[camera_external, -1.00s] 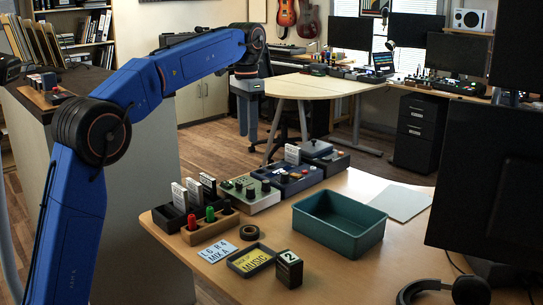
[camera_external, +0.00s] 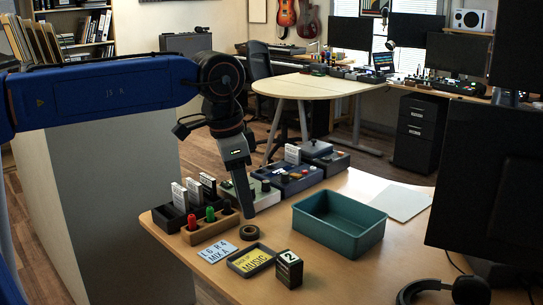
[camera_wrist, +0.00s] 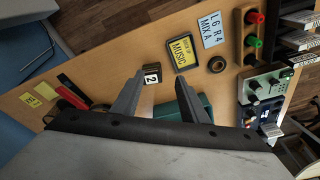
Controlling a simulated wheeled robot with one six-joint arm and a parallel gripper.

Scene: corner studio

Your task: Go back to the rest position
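My gripper (camera_external: 249,214) hangs from the arm over the table, pointing down near the wooden block with red and green pegs. In the wrist view my gripper (camera_wrist: 161,76) shows two fingers spread apart, with nothing held between them. I cannot tell its exact height above the table in the outside view. My blue arm reaches in from the left.
A monitor (camera_external: 485,170) stands right.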

